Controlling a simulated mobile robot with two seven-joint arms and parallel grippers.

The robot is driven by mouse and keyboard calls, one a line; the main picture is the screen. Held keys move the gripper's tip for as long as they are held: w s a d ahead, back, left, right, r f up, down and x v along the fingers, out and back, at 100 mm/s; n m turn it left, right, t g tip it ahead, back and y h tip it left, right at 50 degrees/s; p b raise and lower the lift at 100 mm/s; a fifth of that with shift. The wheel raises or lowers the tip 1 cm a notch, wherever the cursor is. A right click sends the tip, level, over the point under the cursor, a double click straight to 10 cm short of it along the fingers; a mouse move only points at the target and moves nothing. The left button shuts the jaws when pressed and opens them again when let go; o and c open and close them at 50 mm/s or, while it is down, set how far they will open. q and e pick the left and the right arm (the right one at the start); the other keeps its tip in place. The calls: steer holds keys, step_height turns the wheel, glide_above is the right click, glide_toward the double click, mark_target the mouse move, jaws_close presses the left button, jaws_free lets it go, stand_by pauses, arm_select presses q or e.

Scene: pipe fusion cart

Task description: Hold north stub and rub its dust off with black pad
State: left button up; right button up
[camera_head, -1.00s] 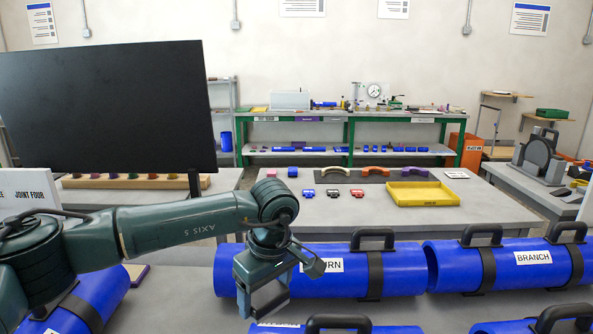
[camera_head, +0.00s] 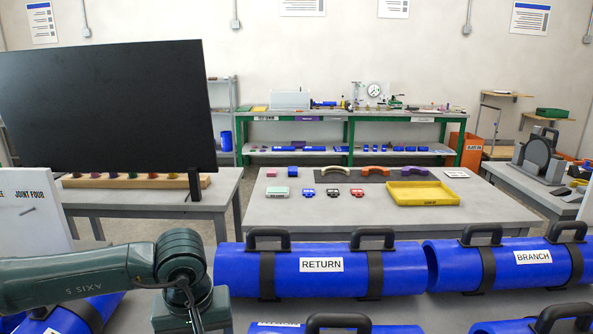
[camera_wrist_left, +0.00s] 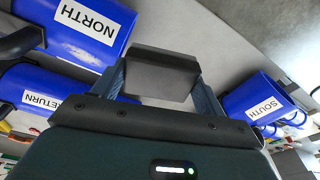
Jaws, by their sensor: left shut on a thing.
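The north stub (camera_wrist_left: 85,28) is a blue pipe piece with a white NORTH label, at the upper left of the left wrist view. In the head view, a blue stub (camera_head: 385,329) with a cut-off label at the bottom edge appears to be the same one. My left gripper (camera_wrist_left: 158,88) is shut on the black pad (camera_wrist_left: 165,70), a dark block between its fingers. The pad looks apart from the north stub. In the head view my left wrist (camera_head: 185,262) is at the lower left, with its fingers hidden. My right gripper is not in view.
The blue RETURN pipe (camera_head: 335,278) and BRANCH pipe (camera_head: 510,268) have black handles and lie across the near bench. The SOUTH stub (camera_wrist_left: 252,100) is on the other side of my gripper from NORTH. A yellow tray (camera_head: 422,194) sits on the table behind.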

arm_select(q)
steer(key=s+a+m, duration=0.3)
steer(key=s, duration=0.2)
steer(key=shift+s+a+f, duration=0.3)
steer(key=shift+a+f, duration=0.1)
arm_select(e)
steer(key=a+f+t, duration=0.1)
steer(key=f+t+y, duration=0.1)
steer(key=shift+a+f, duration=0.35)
arm_select(q)
steer(key=shift+r, duration=0.1)
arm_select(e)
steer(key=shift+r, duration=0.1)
arm_select(q)
steer(key=shift+s+a+r, duration=0.1)
steer(key=shift+a+r, duration=0.05)
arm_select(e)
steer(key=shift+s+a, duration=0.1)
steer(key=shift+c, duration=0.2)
